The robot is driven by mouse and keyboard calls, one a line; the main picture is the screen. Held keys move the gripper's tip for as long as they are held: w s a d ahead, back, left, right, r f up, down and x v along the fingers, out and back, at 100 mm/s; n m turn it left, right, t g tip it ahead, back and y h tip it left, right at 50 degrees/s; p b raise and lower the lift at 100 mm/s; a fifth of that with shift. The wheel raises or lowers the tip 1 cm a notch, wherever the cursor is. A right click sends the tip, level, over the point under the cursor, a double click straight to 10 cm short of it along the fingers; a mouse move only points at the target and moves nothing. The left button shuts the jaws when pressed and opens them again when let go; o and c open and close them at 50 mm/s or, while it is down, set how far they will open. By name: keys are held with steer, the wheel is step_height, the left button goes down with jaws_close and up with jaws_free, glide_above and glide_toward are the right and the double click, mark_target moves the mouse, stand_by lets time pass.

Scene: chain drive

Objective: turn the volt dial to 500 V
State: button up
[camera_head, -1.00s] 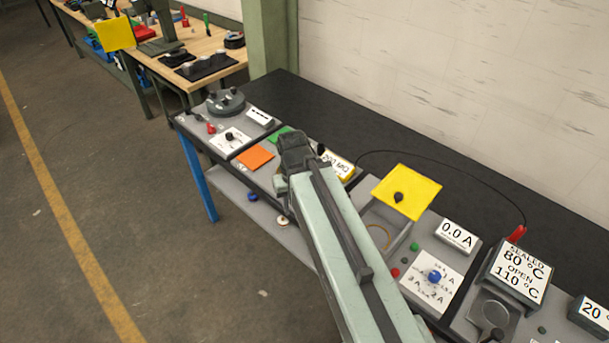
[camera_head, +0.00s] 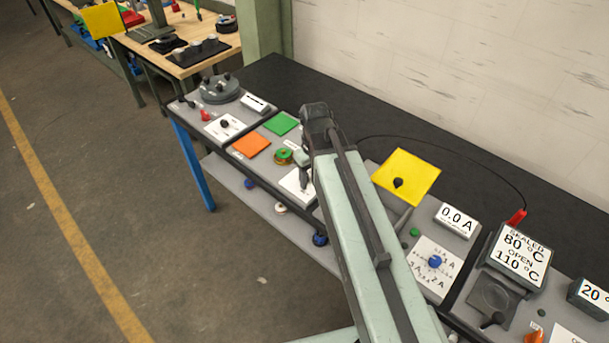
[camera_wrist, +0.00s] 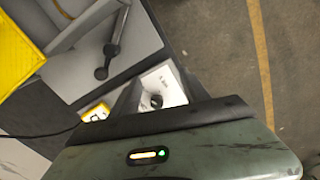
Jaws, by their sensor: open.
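The likely volt dial is a small dark knob (camera_wrist: 155,101) on a white plate, seen in the wrist view between my gripper's fingers. Its markings are too small to read there. In the head view the white plate (camera_head: 292,184) shows partly; my gripper covers its knob. My gripper (camera_head: 305,184) is open and points down over this plate, with nothing held. In the wrist view its dark fingers (camera_wrist: 160,95) stand on either side of the knob; I cannot tell whether they touch it. A yellow-edged readout (camera_wrist: 95,112) lies beside the plate.
A green and orange round button (camera_head: 283,156), an orange pad (camera_head: 250,145) and a green pad (camera_head: 281,123) lie left of my gripper. A raised yellow lid (camera_head: 407,177) and a blue-knob amp dial (camera_head: 435,261) are to the right. A black cable runs behind.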

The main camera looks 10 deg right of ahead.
steer(key=w+n, duration=0.3)
steer(key=w+f+n+b, duration=0.1)
steer(key=w+n, duration=0.2)
steer(key=w, duration=0.1)
steer(key=w+f+n, duration=0.1)
steer(key=w+n, duration=0.3)
steer(key=shift+a+f+b, duration=0.1)
steer(key=shift+f+b, duration=0.1)
steer(key=shift+b, duration=0.15)
step_height(320, 180, down, 8)
steer(key=b, duration=0.8)
steer(key=shift+s, duration=0.1)
steer(key=shift+r, duration=0.15)
jaws_close()
